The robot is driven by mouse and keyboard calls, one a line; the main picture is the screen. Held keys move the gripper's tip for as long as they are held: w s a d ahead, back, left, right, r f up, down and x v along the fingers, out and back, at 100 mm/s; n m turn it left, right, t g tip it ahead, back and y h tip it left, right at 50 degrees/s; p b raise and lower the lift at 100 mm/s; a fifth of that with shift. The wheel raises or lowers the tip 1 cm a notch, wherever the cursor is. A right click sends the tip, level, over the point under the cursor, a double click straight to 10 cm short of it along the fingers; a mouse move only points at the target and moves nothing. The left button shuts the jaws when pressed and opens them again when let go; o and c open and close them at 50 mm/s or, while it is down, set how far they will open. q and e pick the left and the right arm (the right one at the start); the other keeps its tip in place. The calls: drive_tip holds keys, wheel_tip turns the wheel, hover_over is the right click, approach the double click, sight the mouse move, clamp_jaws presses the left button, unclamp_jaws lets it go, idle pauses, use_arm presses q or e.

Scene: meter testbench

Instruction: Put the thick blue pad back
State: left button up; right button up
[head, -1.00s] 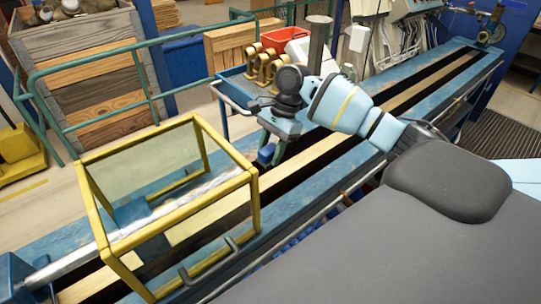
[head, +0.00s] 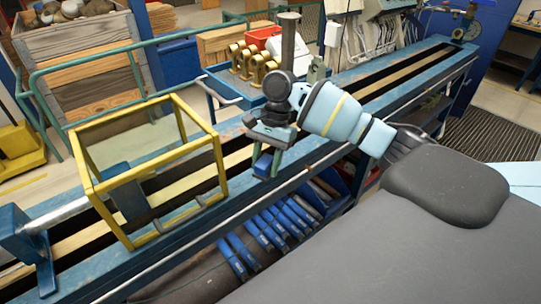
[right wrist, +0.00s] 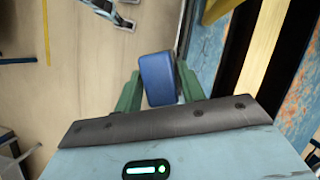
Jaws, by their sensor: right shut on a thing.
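My right gripper (head: 266,163) is shut on a thick blue pad (right wrist: 157,80). In the right wrist view the pad sits between the two green fingers, its broad blue face showing. In the head view the pad (head: 264,166) is mostly hidden by the fingers. The gripper points down over the near edge of the long blue bench (head: 340,146), above the row of blue pads below. Several blue pads (head: 270,230) lean side by side on a low shelf under the bench's near side. My left gripper is not in view.
A yellow-framed clear guard (head: 222,185) stands over the bench to the left of the gripper. A cart with brass fittings (head: 243,62) and a red bin (head: 262,38) stands behind the bench. The bench right of the gripper is clear on top.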

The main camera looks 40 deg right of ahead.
drive_tip(key=s+a+n+g+h, duration=0.1)
drive_tip(key=s+a+n+h, duration=0.1)
drive_tip(key=a+n, duration=0.3)
drive_tip(key=s+a+r+n+g+h, duration=0.1)
drive_tip(key=s+a+n+h, duration=0.1)
drive_tip(key=s+a+n, duration=0.3)
drive_tip(key=shift+s+a+n+g, duration=0.3)
drive_tip(key=shift+a+n, duration=0.25)
drive_tip(key=shift+n, duration=1.35)
drive_tip(key=shift+d+f+m, duration=0.2)
drive_tip(key=shift+d+m, duration=0.2)
drive_tip(key=shift+d, duration=0.3)
drive_tip(key=shift+w+a, duration=0.1)
